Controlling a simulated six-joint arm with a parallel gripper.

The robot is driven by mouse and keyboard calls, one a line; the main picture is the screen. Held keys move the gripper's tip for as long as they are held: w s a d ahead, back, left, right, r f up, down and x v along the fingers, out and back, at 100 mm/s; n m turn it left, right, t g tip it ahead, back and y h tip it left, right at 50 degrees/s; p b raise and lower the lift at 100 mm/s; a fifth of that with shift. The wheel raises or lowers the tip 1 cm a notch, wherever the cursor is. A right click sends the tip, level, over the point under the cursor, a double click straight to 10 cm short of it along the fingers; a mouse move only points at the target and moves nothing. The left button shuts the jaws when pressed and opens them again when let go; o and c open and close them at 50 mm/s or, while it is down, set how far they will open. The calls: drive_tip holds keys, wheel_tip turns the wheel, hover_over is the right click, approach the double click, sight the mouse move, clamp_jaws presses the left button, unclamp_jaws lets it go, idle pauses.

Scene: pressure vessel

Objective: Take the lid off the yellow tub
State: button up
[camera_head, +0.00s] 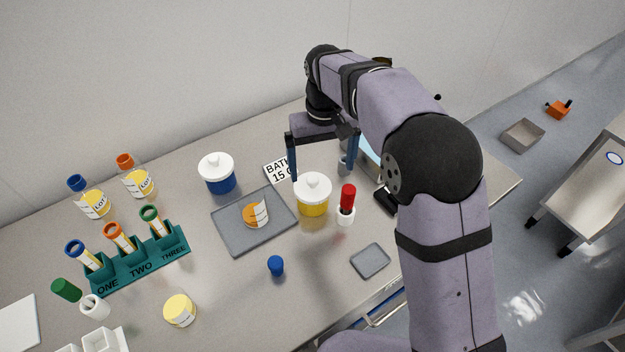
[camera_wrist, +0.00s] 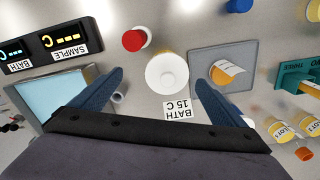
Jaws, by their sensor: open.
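The yellow tub (camera_head: 314,209) stands upright on the bench with its white knobbed lid (camera_head: 312,186) seated on top. In the wrist view the lid (camera_wrist: 167,74) shows from above and hides most of the tub. My gripper (camera_head: 320,176) is open and empty, with its blue fingers pointing down above and behind the tub. In the wrist view the lid lies between the two fingertips of my gripper (camera_wrist: 159,78), with space on both sides. I see no contact with the lid.
A red-capped holder (camera_head: 347,198) stands close to the tub's right. A grey tray (camera_head: 233,238) with an orange-and-white piece lies at its left. A blue tub (camera_head: 217,182) with a white lid is farther left. A BATH 15 C card (camera_wrist: 178,109) lies behind. Bench in front is partly clear.

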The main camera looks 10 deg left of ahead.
sight(313, 178)
drive_tip(key=shift+w+a+r, duration=0.1)
drive_tip(key=shift+a+r, duration=0.05)
drive_tip(key=shift+a, duration=0.45)
drive_tip(key=shift+w+a+r, duration=0.1)
drive_tip(key=shift+a, duration=0.45)
drive_tip(key=shift+w+f+p, duration=0.1)
drive_tip(key=shift+f+p, duration=1.85)
drive_tip(key=shift+f, duration=1.75)
drive_tip(key=shift+c, duration=0.7)
drive_tip(key=c, duration=0.9)
